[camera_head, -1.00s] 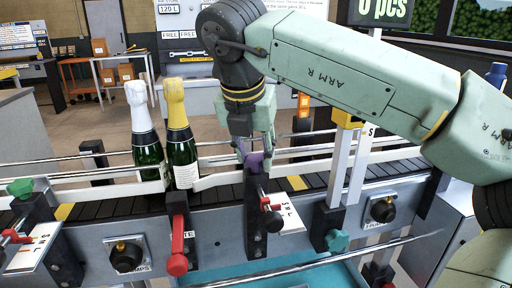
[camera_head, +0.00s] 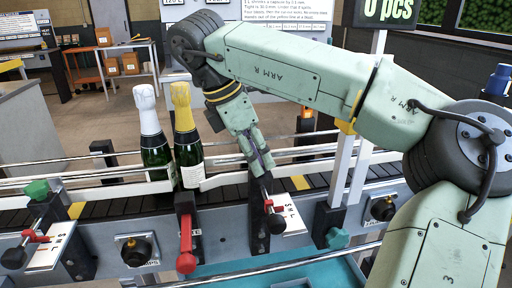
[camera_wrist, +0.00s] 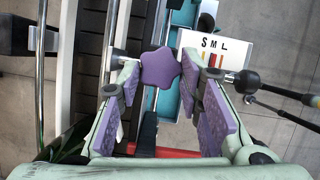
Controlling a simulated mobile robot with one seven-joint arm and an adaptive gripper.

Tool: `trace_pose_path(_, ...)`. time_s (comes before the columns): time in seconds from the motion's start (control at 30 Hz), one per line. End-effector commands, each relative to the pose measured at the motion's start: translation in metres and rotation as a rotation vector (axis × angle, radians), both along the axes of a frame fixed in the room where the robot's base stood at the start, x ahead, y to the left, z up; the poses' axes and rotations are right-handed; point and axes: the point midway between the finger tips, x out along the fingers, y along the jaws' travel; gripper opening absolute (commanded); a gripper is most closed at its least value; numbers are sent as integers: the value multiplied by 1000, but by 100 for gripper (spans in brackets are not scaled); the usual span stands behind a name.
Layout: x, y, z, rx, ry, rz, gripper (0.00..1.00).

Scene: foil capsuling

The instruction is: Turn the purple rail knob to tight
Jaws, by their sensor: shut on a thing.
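The purple rail knob (camera_wrist: 160,68) is star-shaped and shows in the wrist view between the tips of my gripper's fingers. My gripper (camera_head: 261,162) slants down over the conveyor's front rail in the head view, at the top of a black rail post (camera_head: 259,215). In the wrist view its two purple-padded fingers stand wide apart, with their tips against opposite sides of the knob. In the head view the fingers largely hide the knob. A white S M L scale card (camera_wrist: 222,48) is right of the knob in the wrist view.
Two bottles, one white-topped (camera_head: 152,135) and one yellow-topped (camera_head: 186,135), stand on the conveyor left of my gripper. A red lever (camera_head: 186,240) hangs in front of them.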

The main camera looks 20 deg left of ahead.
Motion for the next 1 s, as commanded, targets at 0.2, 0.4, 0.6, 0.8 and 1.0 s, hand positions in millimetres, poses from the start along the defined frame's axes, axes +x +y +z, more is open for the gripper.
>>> trace_pose_path(0.2, 1, 1, 3, 2, 0, -112, 5)
trace_pose_path(0.4, 2, 1, 2, 3, -2, -167, 5)
trace_pose_path(0.6, 2, 1, 1, 2, -1, -183, 5)
trace_pose_path(0.8, 2, 1, 0, 2, -1, -184, 5)
trace_pose_path(1.0, 2, 1, 0, 2, 0, -183, 39)
